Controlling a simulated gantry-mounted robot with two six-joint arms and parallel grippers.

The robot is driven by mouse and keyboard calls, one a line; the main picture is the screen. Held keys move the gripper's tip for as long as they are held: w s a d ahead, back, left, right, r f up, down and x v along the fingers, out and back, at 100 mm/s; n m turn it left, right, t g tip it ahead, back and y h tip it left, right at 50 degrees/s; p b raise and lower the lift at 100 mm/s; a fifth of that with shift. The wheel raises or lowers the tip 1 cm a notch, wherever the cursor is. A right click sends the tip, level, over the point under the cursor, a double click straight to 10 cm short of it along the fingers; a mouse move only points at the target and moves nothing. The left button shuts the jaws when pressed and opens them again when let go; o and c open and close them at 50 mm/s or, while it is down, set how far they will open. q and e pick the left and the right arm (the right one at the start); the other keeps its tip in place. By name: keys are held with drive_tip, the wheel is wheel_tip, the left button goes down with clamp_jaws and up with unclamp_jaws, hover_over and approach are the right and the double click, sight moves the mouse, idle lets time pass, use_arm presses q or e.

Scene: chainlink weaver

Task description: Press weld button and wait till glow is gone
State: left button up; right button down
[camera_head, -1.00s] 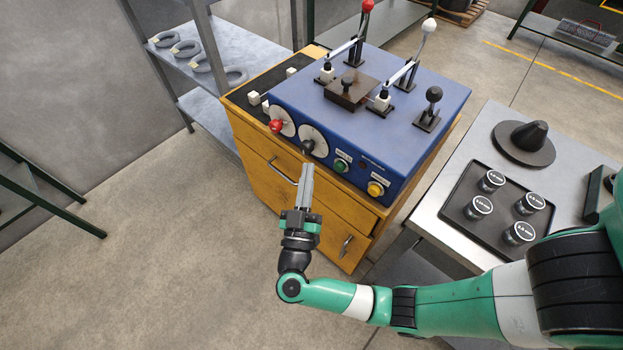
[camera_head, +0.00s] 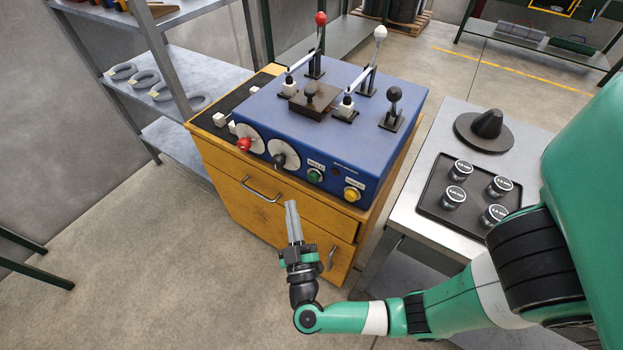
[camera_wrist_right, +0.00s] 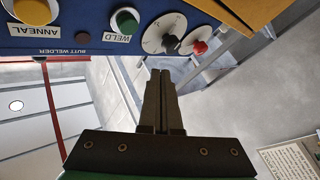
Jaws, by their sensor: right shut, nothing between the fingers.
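The blue butt welder (camera_head: 322,100) stands on a wooden cabinet. Its front panel carries the green weld button (camera_head: 314,175), which also shows in the right wrist view (camera_wrist_right: 124,21) above its WELD label. The yellow anneal button (camera_head: 352,194) is to its right in the head view. My right gripper (camera_head: 291,203) is shut and empty, in front of the cabinet, below the weld button and apart from it. Its shut fingers also show in the right wrist view (camera_wrist_right: 160,75). No glow is visible on the welder. My left gripper is not in view.
A red knob (camera_head: 243,144) and a black knob (camera_head: 279,161) sit on white dials left of the weld button. Levers stand on the welder's top. A steel table (camera_head: 408,218) with a black tray of several jars is at the right. Shelves stand at the left.

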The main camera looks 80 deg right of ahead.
sight(313, 178)
drive_tip(key=s+d, duration=0.2)
drive_tip(key=d, duration=0.4)
drive_tip(key=shift+p, duration=0.35)
idle(1.6)
drive_tip(key=shift+s+d+p, duration=0.15)
drive_tip(key=shift+d+p, duration=0.15)
drive_tip(key=shift+d, duration=0.1)
